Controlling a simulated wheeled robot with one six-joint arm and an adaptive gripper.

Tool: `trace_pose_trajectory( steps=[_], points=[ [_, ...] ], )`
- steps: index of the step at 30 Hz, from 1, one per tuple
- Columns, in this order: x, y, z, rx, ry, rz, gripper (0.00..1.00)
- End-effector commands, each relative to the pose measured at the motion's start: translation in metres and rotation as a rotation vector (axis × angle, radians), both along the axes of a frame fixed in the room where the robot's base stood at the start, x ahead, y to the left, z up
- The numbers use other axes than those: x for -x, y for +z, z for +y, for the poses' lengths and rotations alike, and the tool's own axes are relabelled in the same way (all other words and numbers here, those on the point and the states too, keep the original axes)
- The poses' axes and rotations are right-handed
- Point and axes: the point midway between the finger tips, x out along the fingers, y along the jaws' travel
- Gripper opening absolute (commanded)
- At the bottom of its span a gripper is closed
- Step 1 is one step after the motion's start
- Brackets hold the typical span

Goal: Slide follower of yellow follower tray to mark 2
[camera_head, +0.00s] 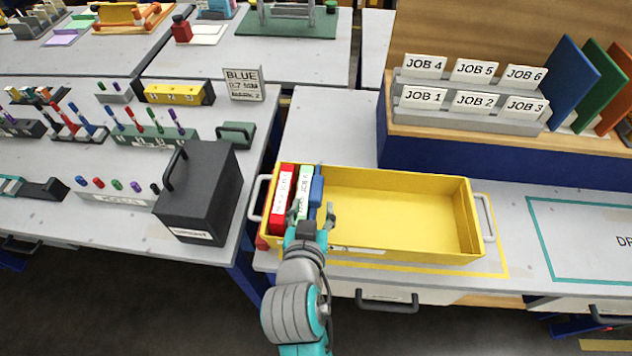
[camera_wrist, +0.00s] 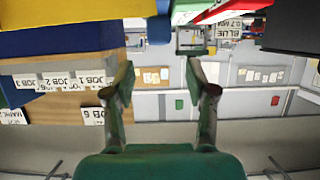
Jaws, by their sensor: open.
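The yellow follower tray (camera_head: 400,251) sits on the bench in the head view. Its blue follower (camera_head: 316,190) stands near the left end, to the right of a white-and-green box (camera_head: 304,190) and a red box (camera_head: 283,195). The right part of the tray is empty. My gripper (camera_head: 311,212) is open at the follower's near end, over the front wall. I cannot tell whether its fingers touch the follower. In the wrist view my gripper (camera_wrist: 160,72) is open with nothing clearly held between the fingers. The tray's marks are not readable.
A black box (camera_head: 205,195) with a handle stands on the left bench. A rack of job cards (camera_head: 470,100) stands behind the tray on a raised shelf. A teal-outlined area (camera_head: 580,240) lies on the bench to the right. Tray handles (camera_head: 485,218) stick out at both ends.

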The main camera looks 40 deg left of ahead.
Motion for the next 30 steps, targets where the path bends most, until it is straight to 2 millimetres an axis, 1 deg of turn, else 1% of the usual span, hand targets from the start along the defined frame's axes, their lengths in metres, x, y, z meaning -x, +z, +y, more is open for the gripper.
trace_pose_trajectory(
  steps=[1, 6, 12, 18, 27, 28, 29, 30],
  points=[
    [-0.008, -0.003, 0.004, 0.000, -0.003, 0.000, 0.56],
    [-0.033, -0.015, 0.019, 0.001, -0.003, -0.001, 0.56],
    [-0.056, -0.026, 0.033, 0.001, -0.002, 0.000, 0.56],
    [-0.067, -0.032, 0.041, 0.000, -0.001, 0.000, 0.56],
    [-0.068, -0.033, 0.042, 0.000, 0.000, 0.000, 0.56],
    [-0.068, -0.033, 0.042, 0.000, 0.000, 0.000, 0.54],
    [-0.068, -0.033, 0.042, 0.000, 0.000, 0.000, 0.46],
    [-0.068, -0.033, 0.042, 0.000, 0.000, 0.000, 0.36]
  ],
)
